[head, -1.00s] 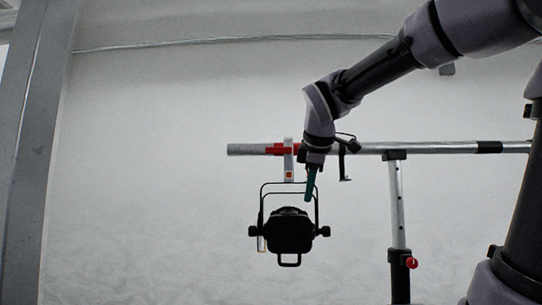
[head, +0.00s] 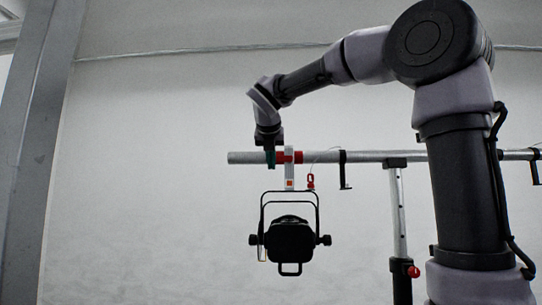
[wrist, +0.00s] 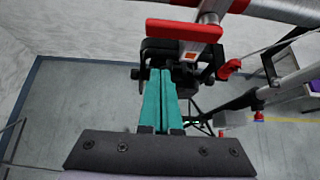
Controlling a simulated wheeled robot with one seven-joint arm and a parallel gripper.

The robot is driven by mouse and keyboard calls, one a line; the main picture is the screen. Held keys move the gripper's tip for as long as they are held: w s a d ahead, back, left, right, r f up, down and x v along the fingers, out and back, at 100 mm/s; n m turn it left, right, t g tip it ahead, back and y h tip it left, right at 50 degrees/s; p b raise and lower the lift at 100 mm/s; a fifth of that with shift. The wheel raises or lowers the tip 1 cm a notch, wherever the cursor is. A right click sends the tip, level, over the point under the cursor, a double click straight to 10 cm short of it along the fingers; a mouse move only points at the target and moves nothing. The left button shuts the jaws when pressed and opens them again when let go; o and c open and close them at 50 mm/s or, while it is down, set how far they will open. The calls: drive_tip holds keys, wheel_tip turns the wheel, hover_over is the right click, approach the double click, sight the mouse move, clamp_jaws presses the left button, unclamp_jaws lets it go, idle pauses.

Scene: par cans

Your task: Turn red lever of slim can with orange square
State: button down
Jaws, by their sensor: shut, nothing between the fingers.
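The slim can (head: 290,240) is black and hangs in its yoke under a horizontal silver pipe. Its pale clamp (head: 290,170) carries a small orange square (head: 290,184), also seen in the wrist view (wrist: 192,55). Red parts show on both sides of the clamp top in the head view. In the wrist view a red bar (wrist: 184,30), apparently the lever, lies across the clamp above the orange square. My gripper (head: 270,160) is shut and empty, its teal fingers just left of the clamp. In the wrist view the fingertips (wrist: 160,72) point at the clamp's left part, below the red bar; contact is unclear.
The pipe (head: 370,156) runs to the right, held by a stand (head: 398,220) with a red knob (head: 413,271). A red clip (head: 311,181) hangs right of the clamp. A black hook (head: 344,170) hangs farther right. Left of the pipe's end is free.

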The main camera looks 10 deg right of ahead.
sight(279, 159)
drive_tip(key=w, duration=0.2)
drive_tip(key=w+d+r, duration=0.1)
drive_tip(key=w, duration=0.1)
idle(0.3)
